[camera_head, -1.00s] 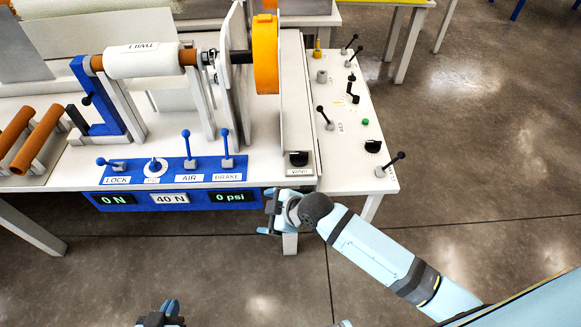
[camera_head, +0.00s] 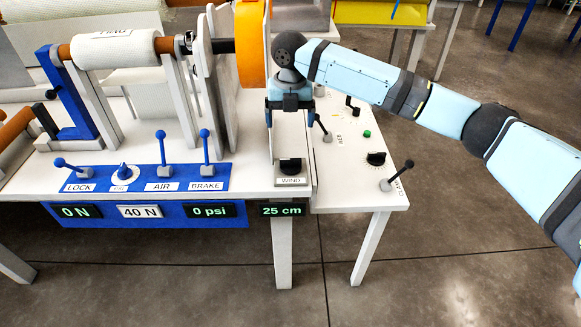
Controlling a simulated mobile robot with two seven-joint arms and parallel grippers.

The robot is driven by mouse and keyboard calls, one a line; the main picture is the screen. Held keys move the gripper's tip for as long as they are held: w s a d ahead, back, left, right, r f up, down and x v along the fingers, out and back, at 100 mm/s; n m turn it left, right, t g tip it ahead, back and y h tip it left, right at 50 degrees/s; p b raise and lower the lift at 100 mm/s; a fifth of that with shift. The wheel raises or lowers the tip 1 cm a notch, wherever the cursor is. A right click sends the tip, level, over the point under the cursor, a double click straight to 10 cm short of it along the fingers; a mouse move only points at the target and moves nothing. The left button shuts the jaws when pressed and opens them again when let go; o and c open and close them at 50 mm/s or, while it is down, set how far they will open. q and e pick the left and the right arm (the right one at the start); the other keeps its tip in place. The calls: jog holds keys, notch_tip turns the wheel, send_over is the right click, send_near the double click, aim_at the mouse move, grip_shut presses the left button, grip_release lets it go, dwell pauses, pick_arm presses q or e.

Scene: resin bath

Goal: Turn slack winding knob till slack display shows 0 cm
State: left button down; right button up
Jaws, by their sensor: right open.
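The slack winding knob (camera_head: 290,165) is a black dial on a small grey plate labelled WIND, at the front right corner of the white machine table. The slack display (camera_head: 284,210) hangs on the front edge just below it and reads 25 cm in green. My right gripper (camera_head: 289,117) is open and empty, its fingers pointing down. In the picture it is just above the knob and apart from it. The knob shows uncovered. My left gripper is out of view.
A blue panel (camera_head: 140,178) with LOCK, AIR and BRAKE levers lies left of the knob. Displays below it read 0 N, 40 N and 0 psi. An orange wheel (camera_head: 250,48) stands behind. A side table (camera_head: 355,197) with levers and another black dial is at right.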

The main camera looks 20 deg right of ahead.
aim_at(291, 159)
notch_tip(291, 159, down, 14)
jog(key=b, duration=0.2)
jog(key=shift+d+r+b, duration=0.1)
jog(key=shift+r+b, duration=0.1)
jog(key=shift+b, duration=0.15)
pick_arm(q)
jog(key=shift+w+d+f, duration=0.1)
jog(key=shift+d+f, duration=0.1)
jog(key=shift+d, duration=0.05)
